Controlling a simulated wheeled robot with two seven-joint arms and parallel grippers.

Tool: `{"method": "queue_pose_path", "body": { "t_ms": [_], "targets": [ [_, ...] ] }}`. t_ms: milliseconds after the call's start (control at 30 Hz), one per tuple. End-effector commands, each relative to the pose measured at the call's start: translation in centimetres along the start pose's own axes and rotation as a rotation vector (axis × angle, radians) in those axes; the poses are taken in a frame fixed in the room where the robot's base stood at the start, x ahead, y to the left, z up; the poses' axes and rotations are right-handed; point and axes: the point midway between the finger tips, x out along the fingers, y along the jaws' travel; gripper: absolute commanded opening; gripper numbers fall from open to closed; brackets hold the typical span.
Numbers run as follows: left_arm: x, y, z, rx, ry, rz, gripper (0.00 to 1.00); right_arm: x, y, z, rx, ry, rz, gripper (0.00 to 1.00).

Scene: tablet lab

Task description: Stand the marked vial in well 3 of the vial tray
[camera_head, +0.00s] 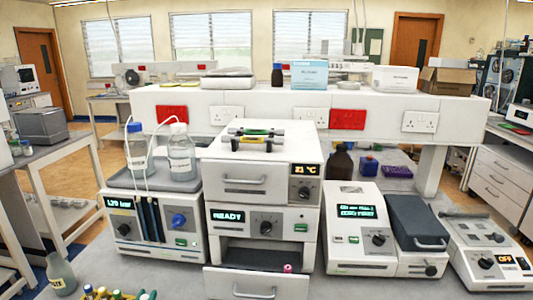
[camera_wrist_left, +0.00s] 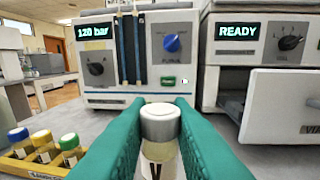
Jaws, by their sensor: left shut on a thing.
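My left gripper (camera_wrist_left: 160,128) is shut on a vial (camera_wrist_left: 160,122) with a white and grey cap, held upright between its teal fingers. Dark marks show low on the vial's body, but I cannot read them. In the head view only the teal fingertips (camera_head: 146,295) show at the bottom edge. The vial tray (camera_head: 256,285) appears to be the pulled-out drawer under the READY instrument; part of its lettering shows in the wrist view (camera_wrist_left: 290,112). A pink-capped thing (camera_head: 288,268) stands in it. The well numbers cannot be made out. My right gripper is not in view.
A yellow rack (camera_wrist_left: 32,167) with blue, yellow and green capped vials stands left of my gripper. The pump unit (camera_head: 155,228) stands behind it. A bottle (camera_head: 61,276) stands at the far left. Bench (camera_head: 180,280) between rack and drawer looks clear.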

Motion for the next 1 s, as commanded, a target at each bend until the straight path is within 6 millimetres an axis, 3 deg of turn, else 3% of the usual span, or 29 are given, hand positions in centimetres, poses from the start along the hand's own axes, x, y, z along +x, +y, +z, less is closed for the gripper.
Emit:
{"method": "queue_pose_path", "body": {
  "t_ms": [33, 100, 200, 400, 600, 1000],
  "targets": [
    [-2.5, -2.3, -0.7, -0.009, 0.007, -0.022, 0.00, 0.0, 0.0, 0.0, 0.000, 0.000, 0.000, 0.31],
    [-5.6, -4.8, -0.8, -0.011, 0.008, -0.043, 0.00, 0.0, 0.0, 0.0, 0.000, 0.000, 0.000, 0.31],
    [-9.6, -7.5, -0.2, -0.017, 0.000, -0.056, 0.00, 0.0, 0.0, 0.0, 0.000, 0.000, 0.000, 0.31],
    [-14.8, -9.7, 2.0, -0.020, -0.012, -0.043, 0.00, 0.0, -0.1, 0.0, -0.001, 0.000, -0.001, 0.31],
    [-16.6, -10.1, 3.2, -0.019, -0.018, -0.027, 0.00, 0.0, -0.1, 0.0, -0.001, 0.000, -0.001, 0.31],
    [-16.7, -10.1, 3.2, -0.020, -0.019, -0.027, 0.00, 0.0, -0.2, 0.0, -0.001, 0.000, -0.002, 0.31]
  ]
}}
